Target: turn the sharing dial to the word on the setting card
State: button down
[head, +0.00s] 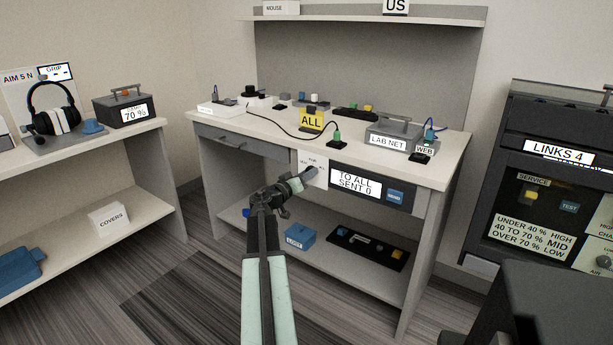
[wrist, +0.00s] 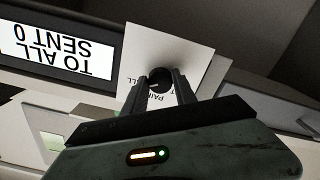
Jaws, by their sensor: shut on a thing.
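The sharing dial (wrist: 160,80) is a dark round knob on a white plate (wrist: 196,57) on the desk's front panel. The plate also shows in the head view (head: 313,168), where my gripper (head: 306,176) reaches it and mostly hides the dial. My gripper (wrist: 161,88) is shut on the dial in the wrist view. The plate's words are partly covered; "PAIR" is partly legible beside the dial. The setting card (head: 311,120) is yellow, reads "ALL" and stands on the desk. A display (head: 355,184) right of the plate reads "TO ALL SENT 0".
A blue button (head: 395,196) sits right of the display. A black cable (head: 275,128) crosses the desktop. The LAB NET box (head: 390,137) stands at the desk's right. A blue LOST box (head: 300,237) and a black tray (head: 341,250) lie on the lower shelf.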

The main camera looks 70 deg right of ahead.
jog(key=shift+w, duration=0.1)
jog(key=c, duration=1)
grip_release()
jog(key=v, duration=0.7)
jog(key=shift+a, duration=0.4)
